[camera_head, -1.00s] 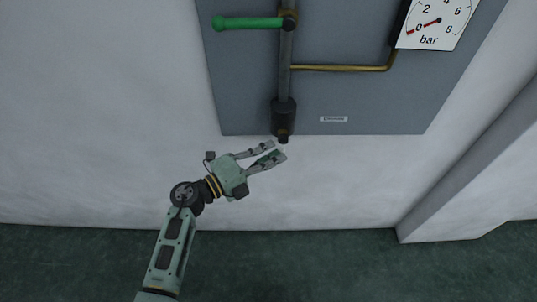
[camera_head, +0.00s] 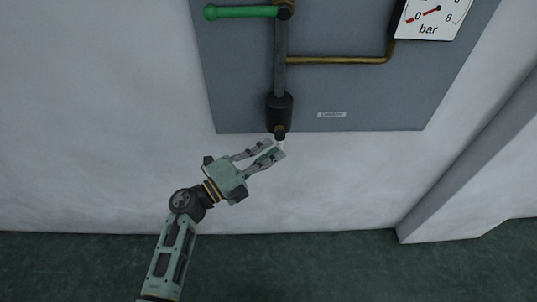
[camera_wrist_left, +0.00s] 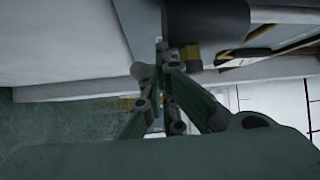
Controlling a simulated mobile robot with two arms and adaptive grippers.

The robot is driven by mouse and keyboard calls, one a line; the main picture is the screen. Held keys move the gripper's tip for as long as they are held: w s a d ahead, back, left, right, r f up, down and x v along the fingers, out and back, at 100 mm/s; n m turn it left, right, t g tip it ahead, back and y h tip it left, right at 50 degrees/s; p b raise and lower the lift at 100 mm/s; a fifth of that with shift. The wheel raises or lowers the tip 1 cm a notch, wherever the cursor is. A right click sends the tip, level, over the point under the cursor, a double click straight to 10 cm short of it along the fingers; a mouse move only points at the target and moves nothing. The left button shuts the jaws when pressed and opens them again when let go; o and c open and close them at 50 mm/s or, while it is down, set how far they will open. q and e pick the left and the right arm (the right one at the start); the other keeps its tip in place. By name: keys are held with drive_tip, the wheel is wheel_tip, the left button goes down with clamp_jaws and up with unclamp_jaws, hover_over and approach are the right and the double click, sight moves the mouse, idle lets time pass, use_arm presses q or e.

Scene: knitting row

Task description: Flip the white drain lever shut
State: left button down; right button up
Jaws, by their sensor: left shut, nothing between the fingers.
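The white drain lever shows only as a small pale piece (camera_head: 281,145) under the black drain fitting (camera_head: 280,112), at the panel's bottom edge. My left gripper (camera_head: 276,148) is just below the fitting, its fingertips at the lever and partly hiding it. The fingers are shut with nothing held between them. In the left wrist view the fingertips (camera_wrist_left: 165,60) come together, with a pale rounded end (camera_wrist_left: 143,70) close beside them, probably the lever. I cannot tell whether they touch it. My right gripper is not in view.
The grey panel (camera_head: 235,90) carries a green lever (camera_head: 240,12), a brass pipe (camera_head: 340,60), a pressure gauge (camera_head: 432,18) and a small label (camera_head: 331,114). A wall ledge (camera_head: 460,165) juts out at right. The wall below the panel is clear.

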use_arm(q)
drive_tip(key=d+n+t+h+b, duration=0.1)
drive_tip(key=d+n+t+b, duration=0.1)
drive_tip(key=d+b, duration=0.3)
drive_tip(key=shift+d+r+h, duration=0.3)
drive_tip(key=shift+d+r, duration=0.15)
drive_tip(key=shift+d, duration=0.15)
idle(0.6)
drive_tip(key=shift+d+r, duration=0.1)
drive_tip(key=v, duration=1.2)
idle(0.4)
